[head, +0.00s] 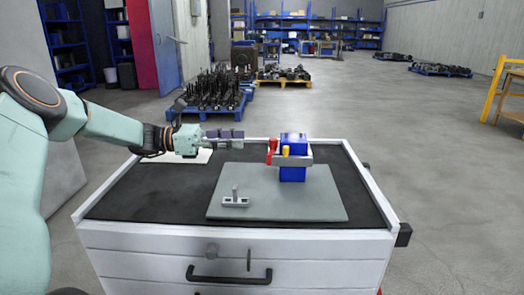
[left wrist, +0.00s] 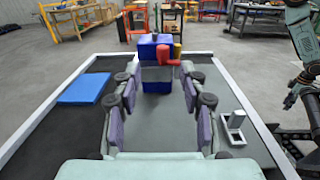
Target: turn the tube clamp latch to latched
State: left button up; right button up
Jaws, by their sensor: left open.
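A blue block (head: 293,174) stands on the grey plate (head: 325,200), with a light grey band (head: 305,158) around its middle. A red lever (head: 271,152) stands upright at the block's left side, beside a yellow lever (head: 285,150); I cannot tell which belongs to the clamp latch. In the left wrist view the red lever (left wrist: 168,54) is on the near face of the blue block (left wrist: 157,78). My left gripper (head: 225,134) is left of the levers, pointing right. It is open and empty, fingers (left wrist: 158,108) wide apart, not touching the block.
A small grey bracket with an upright post (head: 235,199) sits at the plate's front left. A white sheet (head: 188,157) lies under my left gripper; a blue pad (left wrist: 85,88) shows in the wrist view. The black mat (head: 150,195) is otherwise clear. Part of my right arm (left wrist: 300,36) shows.

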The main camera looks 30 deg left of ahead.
aim_at(272, 151)
pick_arm(q)
jog(key=b+x, duration=0.2)
jog(key=x, duration=0.5)
jog(key=shift+d+g, duration=0.3)
jog(key=shift+d, duration=0.1)
jog(key=shift+f, duration=0.1)
grip_shut()
